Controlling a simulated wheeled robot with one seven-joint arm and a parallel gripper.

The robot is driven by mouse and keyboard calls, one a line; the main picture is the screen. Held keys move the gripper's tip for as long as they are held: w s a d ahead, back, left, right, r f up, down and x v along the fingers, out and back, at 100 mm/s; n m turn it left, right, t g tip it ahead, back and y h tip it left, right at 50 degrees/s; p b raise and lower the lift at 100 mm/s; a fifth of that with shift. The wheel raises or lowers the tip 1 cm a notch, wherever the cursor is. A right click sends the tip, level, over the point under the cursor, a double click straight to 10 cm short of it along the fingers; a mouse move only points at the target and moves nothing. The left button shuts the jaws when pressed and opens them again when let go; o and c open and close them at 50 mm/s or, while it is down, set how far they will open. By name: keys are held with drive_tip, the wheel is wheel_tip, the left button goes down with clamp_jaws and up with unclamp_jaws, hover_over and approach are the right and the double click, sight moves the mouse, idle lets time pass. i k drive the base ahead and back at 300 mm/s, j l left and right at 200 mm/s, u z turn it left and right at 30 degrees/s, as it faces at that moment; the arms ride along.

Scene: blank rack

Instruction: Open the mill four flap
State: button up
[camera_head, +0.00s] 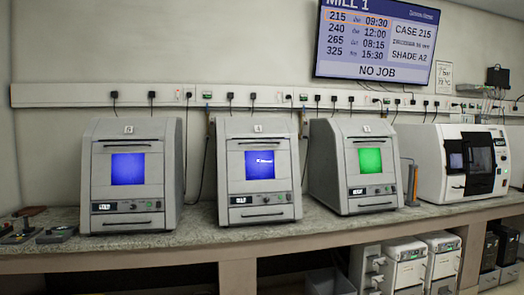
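Three grey boxy machines stand in a row on the bench: a left one (130,203) with a blue window, a middle one (258,204) with a blue window, and a right one (370,194) with a green window. Each has a small number plate at the top, too small to read surely, so I cannot tell which is mill four. Each front shows a dark handle bar above the window, a control strip below it, and another handle lower down. All three fronts look shut. My gripper is not in view.
The speckled bench top (200,218) has a narrow clear strip in front of the machines. A white machine (453,165) with a dark window stands at right. Small dark tools (56,234) lie at far left. White units (405,262) stand under the bench. A wall screen (376,42) reads "MILL 1" and "NO JOB".

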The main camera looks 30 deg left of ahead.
sight(267, 170)
drive_tip(key=i+j, duration=1.2)
drive_tip(key=j, duration=0.15)
drive_tip(key=i+l+z, duration=0.05)
